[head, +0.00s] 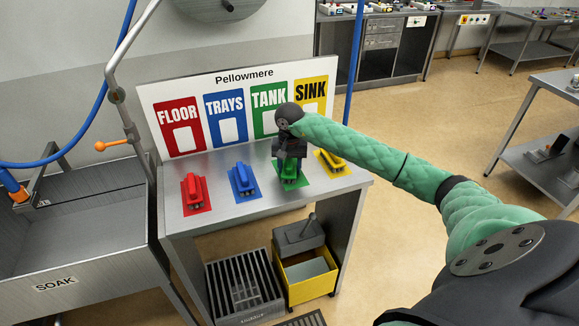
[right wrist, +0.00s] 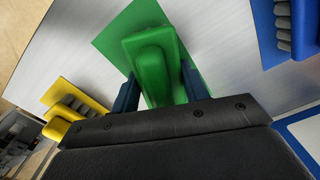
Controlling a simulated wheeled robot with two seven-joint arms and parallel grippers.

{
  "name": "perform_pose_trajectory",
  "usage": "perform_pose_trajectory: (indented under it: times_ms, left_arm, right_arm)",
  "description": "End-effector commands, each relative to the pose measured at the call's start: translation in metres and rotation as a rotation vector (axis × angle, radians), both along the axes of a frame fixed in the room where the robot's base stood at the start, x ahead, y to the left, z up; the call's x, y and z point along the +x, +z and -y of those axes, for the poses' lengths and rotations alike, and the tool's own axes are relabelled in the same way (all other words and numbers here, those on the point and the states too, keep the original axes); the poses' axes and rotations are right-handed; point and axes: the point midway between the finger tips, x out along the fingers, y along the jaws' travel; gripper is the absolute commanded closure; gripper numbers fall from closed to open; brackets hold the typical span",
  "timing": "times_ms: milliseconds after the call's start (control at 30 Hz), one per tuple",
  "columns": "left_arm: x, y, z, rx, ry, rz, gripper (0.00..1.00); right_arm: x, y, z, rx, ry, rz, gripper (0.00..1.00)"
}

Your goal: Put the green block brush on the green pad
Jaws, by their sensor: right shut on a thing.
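The green block brush (head: 289,172) is over the green pad (head: 303,182) on the steel table, below the TANK panel. My right gripper (head: 289,163) points down at the brush and is shut on it. In the right wrist view the brush (right wrist: 150,50) lies between the two dark fingers, at an angle to the green pad (right wrist: 148,13) beneath it. I cannot tell whether its underside touches the pad. My left gripper is not in view.
Red (head: 194,190), blue (head: 242,179) and yellow (head: 329,160) brushes sit on matching pads beside the green one. A Pellowmere sign board (head: 232,143) stands behind them. A SOAK sink (head: 88,245) is at left. A yellow mop bucket (head: 308,277) stands below the table.

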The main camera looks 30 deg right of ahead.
Motion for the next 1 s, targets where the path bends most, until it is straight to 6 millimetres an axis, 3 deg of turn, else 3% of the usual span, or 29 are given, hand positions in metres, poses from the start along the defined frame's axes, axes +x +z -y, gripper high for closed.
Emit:
perform_pose_trajectory:
  times_ms: [100,133,233,767,900,1000]
  left_arm:
    - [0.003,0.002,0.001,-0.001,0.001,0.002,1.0]
    - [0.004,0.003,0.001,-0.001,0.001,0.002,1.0]
    - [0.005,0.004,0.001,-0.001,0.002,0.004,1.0]
    - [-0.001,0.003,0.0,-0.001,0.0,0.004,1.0]
    - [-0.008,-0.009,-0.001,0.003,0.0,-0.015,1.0]
    - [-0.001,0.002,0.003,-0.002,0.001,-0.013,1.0]
  right_arm:
    - [0.0,-0.001,0.0,0.0,0.0,0.0,0.76]
    - [0.0,-0.001,0.0,0.0,0.0,0.0,0.53]
    - [0.0,-0.001,0.0,0.0,0.0,0.0,0.33]
    - [0.0,0.002,0.0,0.0,0.0,0.0,0.33]
    - [0.0,0.007,0.0,0.0,0.0,0.0,0.33]
    - [0.0,0.013,0.001,-0.001,0.0,0.0,0.33]
